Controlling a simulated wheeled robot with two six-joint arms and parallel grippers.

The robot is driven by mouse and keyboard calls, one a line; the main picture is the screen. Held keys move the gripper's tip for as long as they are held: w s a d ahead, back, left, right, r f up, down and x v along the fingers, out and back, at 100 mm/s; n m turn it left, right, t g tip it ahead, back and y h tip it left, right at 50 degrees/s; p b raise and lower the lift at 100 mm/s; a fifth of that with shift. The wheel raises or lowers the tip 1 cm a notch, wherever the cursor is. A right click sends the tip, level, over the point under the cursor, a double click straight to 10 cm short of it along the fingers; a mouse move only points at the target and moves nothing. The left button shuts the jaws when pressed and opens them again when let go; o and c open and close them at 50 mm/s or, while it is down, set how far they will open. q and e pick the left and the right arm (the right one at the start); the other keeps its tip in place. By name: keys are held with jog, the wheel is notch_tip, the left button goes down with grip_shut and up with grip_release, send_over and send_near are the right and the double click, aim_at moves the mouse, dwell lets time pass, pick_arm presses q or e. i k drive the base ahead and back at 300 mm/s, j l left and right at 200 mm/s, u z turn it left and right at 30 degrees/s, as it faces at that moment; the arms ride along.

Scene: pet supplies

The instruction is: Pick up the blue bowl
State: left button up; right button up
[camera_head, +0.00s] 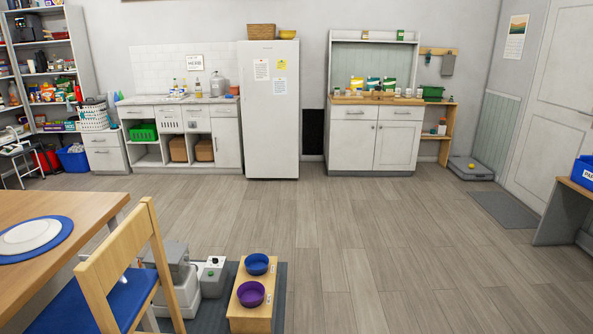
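The blue bowl (257,264) sits in the far opening of a low wooden stand (264,320) on the floor, at the lower middle of the head view. A purple bowl (251,293) sits in the near opening of the same stand, just in front of the blue one. The blue bowl looks upright, and its rim is in plain view. Neither of my grippers shows in this view.
A dark mat (280,305) lies under the stand. Grey and white containers (178,280) stand left of it. A wooden chair (110,285) and a table (70,207) fill the lower left. A fridge (272,110) stands behind. The floor right of the mat is clear.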

aim_at(256, 263)
jog(key=i+z, duration=0.25)
jog(key=i, duration=0.3)
jog(key=i+z, duration=0.25)
jog(key=i, duration=0.35)
jog(key=i+j+z, duration=0.2)
jog(key=i, duration=0.35)
jog(key=i+l+u, duration=0.25)
jog(key=i, duration=0.3)
jog(key=i+l+u, duration=0.25)
jog(key=i, duration=0.25)
jog(key=i+l+u, duration=0.3)
jog(key=i, duration=0.2)
